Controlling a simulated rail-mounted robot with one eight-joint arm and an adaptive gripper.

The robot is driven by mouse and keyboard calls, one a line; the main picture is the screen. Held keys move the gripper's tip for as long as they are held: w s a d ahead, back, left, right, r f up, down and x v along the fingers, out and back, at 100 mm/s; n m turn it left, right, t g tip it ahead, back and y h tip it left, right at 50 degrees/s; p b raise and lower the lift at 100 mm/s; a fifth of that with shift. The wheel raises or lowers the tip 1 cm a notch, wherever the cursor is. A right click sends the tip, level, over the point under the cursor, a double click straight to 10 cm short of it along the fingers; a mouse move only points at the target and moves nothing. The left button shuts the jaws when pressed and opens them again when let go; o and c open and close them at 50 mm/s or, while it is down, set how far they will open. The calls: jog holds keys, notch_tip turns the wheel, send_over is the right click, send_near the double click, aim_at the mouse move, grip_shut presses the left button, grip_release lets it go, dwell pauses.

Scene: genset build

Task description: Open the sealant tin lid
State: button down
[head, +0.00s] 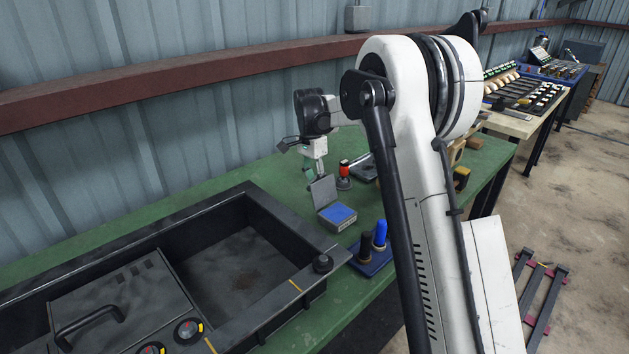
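What looks like the sealant tin (337,222) is a small square grey box with a blue top face and a pale label on its front. It sits on the green bench. Its grey lid (323,190) stands raised at the tin's back left edge, so the blue inside shows. My gripper (316,172) points down just behind and above the lid's upper edge. The fingertips are small and partly hidden by the lid, so I cannot tell whether they touch it or whether they are open or shut.
A red and black item (344,176) stands right of my gripper. A blue holder (371,260) with a blue bottle (380,235) and a brown piece (366,246) is in front of the tin. A large black open housing (290,215) lies left. My arm hides part of the bench.

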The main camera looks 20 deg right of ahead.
dwell(0.4)
jog(key=c, duration=1.8)
grip_release()
jog(key=r, duration=0.8)
jog(key=w+r, duration=0.1)
jog(key=r, duration=0.3)
jog(key=shift+a, duration=0.15)
jog(key=shift+s, duration=0.1)
